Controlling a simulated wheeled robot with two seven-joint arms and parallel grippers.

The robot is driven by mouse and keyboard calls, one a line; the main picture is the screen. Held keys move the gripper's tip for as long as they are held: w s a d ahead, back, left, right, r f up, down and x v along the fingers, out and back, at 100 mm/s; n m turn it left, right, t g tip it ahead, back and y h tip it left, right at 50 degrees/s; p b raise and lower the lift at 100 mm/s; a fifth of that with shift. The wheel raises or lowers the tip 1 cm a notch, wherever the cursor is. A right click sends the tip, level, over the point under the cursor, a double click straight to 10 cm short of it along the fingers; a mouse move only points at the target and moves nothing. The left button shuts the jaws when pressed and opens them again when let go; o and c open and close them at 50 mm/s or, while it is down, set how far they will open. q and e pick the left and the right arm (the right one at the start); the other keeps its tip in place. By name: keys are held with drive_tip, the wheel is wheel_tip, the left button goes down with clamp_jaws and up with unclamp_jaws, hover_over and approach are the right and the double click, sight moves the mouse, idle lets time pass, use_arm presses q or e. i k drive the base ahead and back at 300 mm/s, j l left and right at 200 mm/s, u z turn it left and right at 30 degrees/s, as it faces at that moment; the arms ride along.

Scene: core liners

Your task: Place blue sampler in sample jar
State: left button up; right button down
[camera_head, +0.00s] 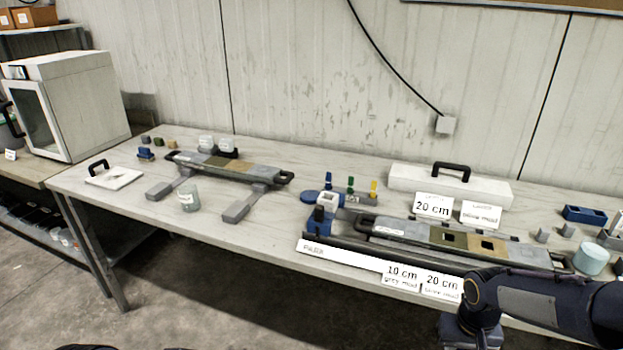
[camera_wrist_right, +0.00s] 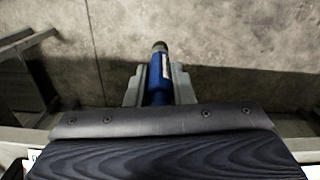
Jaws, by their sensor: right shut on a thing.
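In the right wrist view, the blue sampler (camera_wrist_right: 157,68), a blue tube with a dark tip and a pale label, sits between the grey fingers of my right gripper (camera_wrist_right: 159,88). The gripper is shut on it, over the floor in front of the table. In the head view my right arm comes in at the lower right; its fingertips are not clearly shown. A pale, see-through jar (camera_head: 188,200) with a label stands on the left half of the table. A pale teal jar (camera_head: 592,260) stands at the right end. I cannot tell which is the sample jar. My left gripper is not in view.
A core liner tray (camera_head: 228,167) lies behind the see-through jar, and another (camera_head: 405,231) lies at the right. Small coloured tools (camera_head: 350,185), label cards (camera_head: 433,206) and a white handled block (camera_head: 410,176) stand around it. The table's front middle (camera_head: 255,232) is clear.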

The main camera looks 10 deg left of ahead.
sight(192, 206)
drive_tip(key=j+z, duration=0.3)
drive_tip(key=j, duration=3.05)
